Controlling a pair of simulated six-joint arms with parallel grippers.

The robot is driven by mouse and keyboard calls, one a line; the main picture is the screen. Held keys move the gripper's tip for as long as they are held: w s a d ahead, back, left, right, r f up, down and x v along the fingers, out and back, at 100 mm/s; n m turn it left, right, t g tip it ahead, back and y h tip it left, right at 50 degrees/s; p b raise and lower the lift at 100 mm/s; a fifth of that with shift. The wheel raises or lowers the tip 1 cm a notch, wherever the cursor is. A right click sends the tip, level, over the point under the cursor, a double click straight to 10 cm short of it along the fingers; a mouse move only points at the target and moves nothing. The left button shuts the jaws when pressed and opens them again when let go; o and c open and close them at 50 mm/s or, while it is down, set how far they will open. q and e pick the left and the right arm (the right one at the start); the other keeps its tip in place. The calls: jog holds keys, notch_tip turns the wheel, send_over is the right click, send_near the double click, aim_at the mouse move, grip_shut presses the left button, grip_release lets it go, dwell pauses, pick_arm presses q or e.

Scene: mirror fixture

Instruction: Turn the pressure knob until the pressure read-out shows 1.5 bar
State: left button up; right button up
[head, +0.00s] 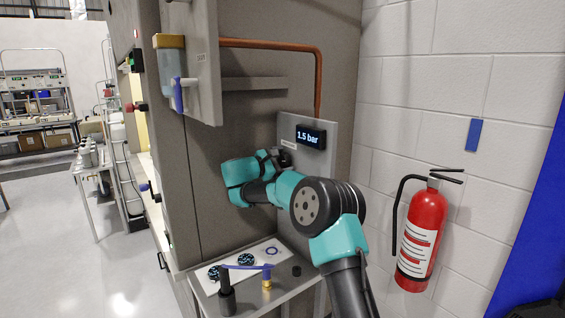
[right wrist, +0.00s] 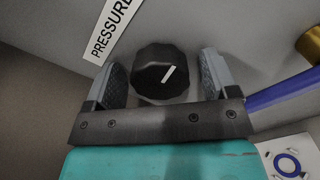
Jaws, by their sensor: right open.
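The pressure read-out (head: 311,136) on the grey panel shows 1.5 bar in the head view. The black pressure knob (right wrist: 161,73) with a white pointer mark shows in the right wrist view, beside a label reading PRESSURE (right wrist: 113,28). My right gripper (right wrist: 162,80) is open, one finger on each side of the knob, with visible gaps between fingers and knob. In the head view my right gripper (head: 285,158) is at the panel just below the read-out, and the arm mostly hides the knob. My left gripper is not in view.
A small table (head: 213,290) below holds a white sheet with round parts, a black post and a blue-handled valve (head: 246,267). A copper pipe (head: 318,80) runs above the panel. A red fire extinguisher (head: 422,235) hangs on the right wall.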

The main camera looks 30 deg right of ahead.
jog(key=s+a, duration=0.1)
jog(key=a, duration=1.6)
jog(key=shift+s+a, duration=0.15)
jog(key=shift+s, duration=0.1)
